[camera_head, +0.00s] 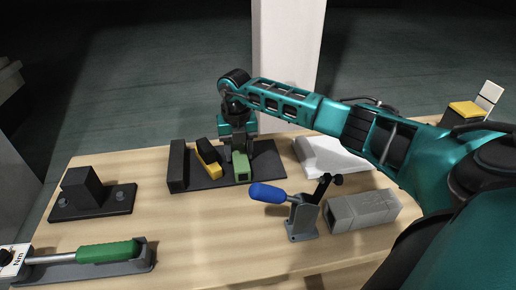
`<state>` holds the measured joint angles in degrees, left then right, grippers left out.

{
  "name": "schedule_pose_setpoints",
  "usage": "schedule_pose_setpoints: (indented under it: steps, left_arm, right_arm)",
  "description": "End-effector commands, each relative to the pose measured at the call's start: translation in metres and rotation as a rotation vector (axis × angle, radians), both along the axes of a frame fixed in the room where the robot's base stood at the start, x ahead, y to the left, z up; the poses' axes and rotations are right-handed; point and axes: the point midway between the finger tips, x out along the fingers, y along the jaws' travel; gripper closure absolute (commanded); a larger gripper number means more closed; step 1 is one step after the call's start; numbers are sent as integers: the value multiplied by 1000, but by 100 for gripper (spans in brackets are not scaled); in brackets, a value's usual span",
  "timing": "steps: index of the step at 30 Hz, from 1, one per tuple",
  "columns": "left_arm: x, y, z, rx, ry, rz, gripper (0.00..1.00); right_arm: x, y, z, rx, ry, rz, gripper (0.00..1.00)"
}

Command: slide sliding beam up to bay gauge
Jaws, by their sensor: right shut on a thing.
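A green block (242,170), which looks like the sliding beam, lies on a black base plate (266,160). My right gripper (238,148) reaches down from above and is shut on the green block. A yellow and black piece (209,165), which looks like the bay gauge, lies on the plate just left of the green block. A narrow gap of plate shows between them. A black upright wall (178,166) stands at the plate's left end, left of the yellow piece. The gripper hides the far part of the green block. My left gripper is not in view.
A toggle clamp with a blue handle (270,193) stands in front of the plate, beside a grey hollow block (362,211). A white pad (330,158) lies at the right. A black fixture (92,196) and a green-handled torque wrench (108,251) are at the left.

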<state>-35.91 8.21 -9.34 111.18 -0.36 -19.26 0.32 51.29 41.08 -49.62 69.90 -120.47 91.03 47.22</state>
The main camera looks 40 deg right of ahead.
Motion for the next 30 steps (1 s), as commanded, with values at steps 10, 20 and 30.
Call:
schedule_pose_setpoints:
  steps: [10,20,30]
  left_arm:
    - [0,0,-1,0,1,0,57]
    - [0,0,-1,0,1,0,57]
    - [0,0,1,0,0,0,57]
  right_arm:
    - [3,5,0,-3,-1,3,100]
    - [3,5,0,-3,-1,2,32]
    - [3,4,21,-2,-4,2,32]
